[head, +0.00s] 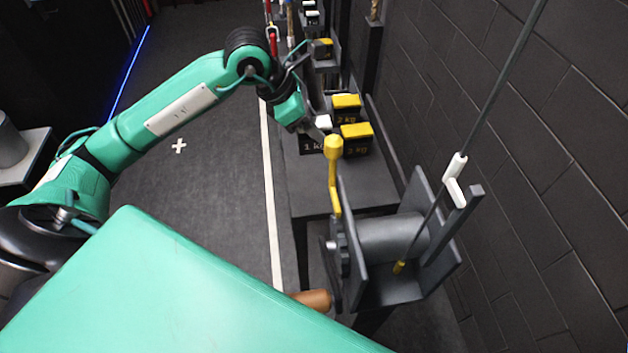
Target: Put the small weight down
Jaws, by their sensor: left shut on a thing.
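The small weight (309,147) is a dark block marked "1 kg" with a white top. My left gripper (318,127) reaches in from the left and is shut on the weight's white top. The gripper and arm partly cover the weight. My right gripper is not in view.
In front is a winch drum (392,238) with a yellow crank (334,170) and a cable. A brick wall (540,160) closes the right side. The floor at left is clear.

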